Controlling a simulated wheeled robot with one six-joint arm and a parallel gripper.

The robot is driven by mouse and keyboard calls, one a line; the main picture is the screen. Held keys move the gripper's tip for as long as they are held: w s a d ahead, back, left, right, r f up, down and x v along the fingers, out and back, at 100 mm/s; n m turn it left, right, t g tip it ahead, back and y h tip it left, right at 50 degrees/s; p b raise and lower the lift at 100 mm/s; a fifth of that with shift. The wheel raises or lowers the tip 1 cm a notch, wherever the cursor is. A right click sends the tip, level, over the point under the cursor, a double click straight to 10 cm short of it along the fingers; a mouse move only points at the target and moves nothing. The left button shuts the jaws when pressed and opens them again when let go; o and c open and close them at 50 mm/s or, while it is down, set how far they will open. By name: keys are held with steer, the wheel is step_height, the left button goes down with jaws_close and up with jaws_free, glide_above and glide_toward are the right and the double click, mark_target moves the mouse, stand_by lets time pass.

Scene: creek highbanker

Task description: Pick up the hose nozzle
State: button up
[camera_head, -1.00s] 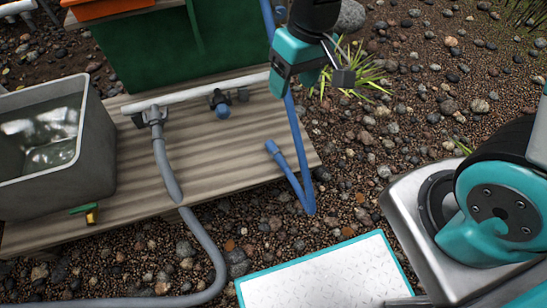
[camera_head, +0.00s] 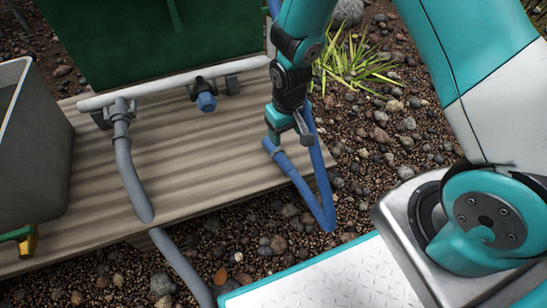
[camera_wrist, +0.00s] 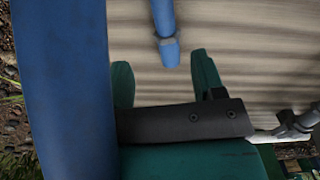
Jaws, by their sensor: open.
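The hose nozzle (camera_head: 272,149) is the lighter blue end piece of the blue hose. It points up over the right part of the wooden board, near its edge. My gripper (camera_head: 287,134) is right at the nozzle in the head view and partly covers it. In the wrist view the nozzle (camera_wrist: 170,52) lies ahead of my open, empty gripper (camera_wrist: 163,74), beyond the gap between the two green fingers. I cannot tell whether a finger touches it.
The blue hose (camera_head: 318,180) loops beside my gripper and a wide blue length fills the wrist view's left side. The wooden board (camera_head: 205,175) carries a white pipe (camera_head: 160,85), a blue-capped valve (camera_head: 206,102), a grey hose (camera_head: 130,172) and a grey tub (camera_head: 40,150). Pebbles surround it.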

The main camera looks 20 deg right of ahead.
mark_target(283, 159)
step_height(283, 159, down, 7)
steer(key=b, duration=0.3)
steer(key=shift+r, duration=0.15)
steer(key=f+b, duration=0.4)
steer(key=f, duration=0.1)
steer(key=shift+s+a+f+b, duration=0.1)
steer(key=shift+a+b, duration=0.2)
steer(key=shift+b, duration=0.1)
jaws_close()
